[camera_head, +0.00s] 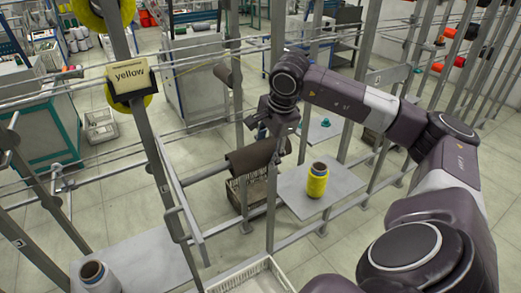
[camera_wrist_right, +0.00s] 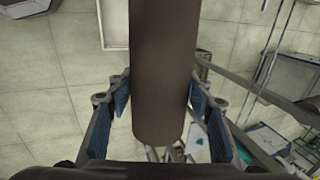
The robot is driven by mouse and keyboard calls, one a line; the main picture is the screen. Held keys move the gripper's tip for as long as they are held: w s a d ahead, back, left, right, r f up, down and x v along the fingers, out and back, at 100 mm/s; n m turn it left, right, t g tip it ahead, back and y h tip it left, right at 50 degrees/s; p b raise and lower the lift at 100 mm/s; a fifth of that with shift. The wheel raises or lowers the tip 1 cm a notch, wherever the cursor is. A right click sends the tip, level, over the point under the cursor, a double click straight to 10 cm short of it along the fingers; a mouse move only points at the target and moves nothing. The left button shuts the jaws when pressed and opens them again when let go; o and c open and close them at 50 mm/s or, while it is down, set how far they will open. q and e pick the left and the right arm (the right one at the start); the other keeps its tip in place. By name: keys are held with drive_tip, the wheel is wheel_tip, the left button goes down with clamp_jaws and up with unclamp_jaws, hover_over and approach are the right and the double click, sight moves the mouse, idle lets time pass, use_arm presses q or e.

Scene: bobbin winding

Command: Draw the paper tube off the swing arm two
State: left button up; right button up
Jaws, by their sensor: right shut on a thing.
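The paper tube is a plain brown cylinder. In the head view the tube (camera_head: 250,157) lies roughly level beside a frame post, above a dark wire basket. My right gripper (camera_head: 275,125) comes down on it from above. My left gripper is out of view.
A yellow bobbin (camera_head: 317,181) stands upright on a grey plate (camera_head: 345,186) right of the tube. A grey-white bobbin (camera_head: 94,275) stands at lower left. A white crate (camera_head: 240,275) is at the bottom. A "yellow" sign (camera_head: 130,75) hangs on a post. Rails and posts surround the gripper.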

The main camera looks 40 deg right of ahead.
drive_tip(key=shift+s+d+r+b, duration=0.1)
drive_tip(key=shift+s+d+b, duration=0.15)
drive_tip(key=shift+d, duration=0.55)
drive_tip(key=shift+s+d+r+b, duration=0.1)
drive_tip(key=shift+s+d+b, duration=0.15)
drive_tip(key=shift+d, duration=0.55)
drive_tip(key=shift+s+d+b, duration=0.2)
drive_tip(key=shift+d+b, duration=0.15)
drive_tip(key=shift+d, duration=0.4)
